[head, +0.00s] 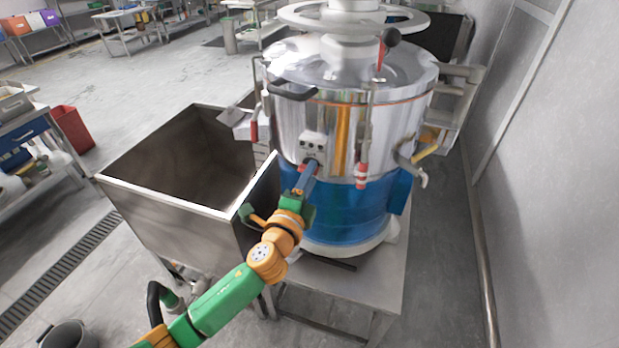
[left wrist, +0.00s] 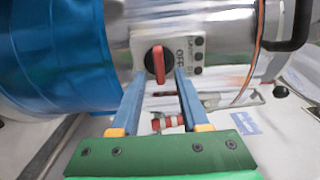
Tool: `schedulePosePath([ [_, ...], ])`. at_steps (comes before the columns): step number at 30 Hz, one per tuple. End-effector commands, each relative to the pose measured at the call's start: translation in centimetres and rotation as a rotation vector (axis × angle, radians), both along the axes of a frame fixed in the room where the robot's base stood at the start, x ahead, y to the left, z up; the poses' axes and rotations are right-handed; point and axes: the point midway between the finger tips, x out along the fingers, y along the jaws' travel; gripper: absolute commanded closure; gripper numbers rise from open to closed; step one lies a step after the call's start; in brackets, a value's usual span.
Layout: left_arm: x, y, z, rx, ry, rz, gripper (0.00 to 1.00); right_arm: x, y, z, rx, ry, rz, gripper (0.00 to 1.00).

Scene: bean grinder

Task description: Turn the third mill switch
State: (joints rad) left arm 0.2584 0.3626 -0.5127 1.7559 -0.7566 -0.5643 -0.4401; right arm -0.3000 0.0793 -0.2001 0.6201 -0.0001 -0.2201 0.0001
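The mill (head: 345,130) is a large shiny metal drum with a blue lower part, on a metal stand. A small grey switch panel (head: 313,142) sits on its front. In the left wrist view a red switch handle (left wrist: 158,64) stands on a round black base beside the letters "OFF". My left gripper (head: 312,166) reaches up to the panel and hides its lower part. In the left wrist view its two blue fingers (left wrist: 160,74) are spread apart, one on each side of the red handle at their tips. I cannot tell if they touch it. My right gripper is out of view.
A deep open metal bin (head: 190,160) stands left of the mill, close to my left arm. A grey wall (head: 560,170) closes off the right side. Open floor lies at the far left.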

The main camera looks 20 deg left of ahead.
Motion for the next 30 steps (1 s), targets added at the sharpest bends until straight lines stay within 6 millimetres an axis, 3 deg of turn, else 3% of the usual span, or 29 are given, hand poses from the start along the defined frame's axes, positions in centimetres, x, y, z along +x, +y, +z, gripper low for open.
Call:
schedulePosePath([
  [5,-0.4,0.0,-0.1,0.000,0.001,0.000,0.55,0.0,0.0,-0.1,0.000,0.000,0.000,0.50],
  [17,-6.8,0.2,-0.2,0.000,0.001,-0.001,0.55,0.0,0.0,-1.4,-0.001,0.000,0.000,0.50],
  [30,-7.1,0.2,0.0,0.000,0.000,0.000,0.55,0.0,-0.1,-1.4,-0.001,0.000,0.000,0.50],
])
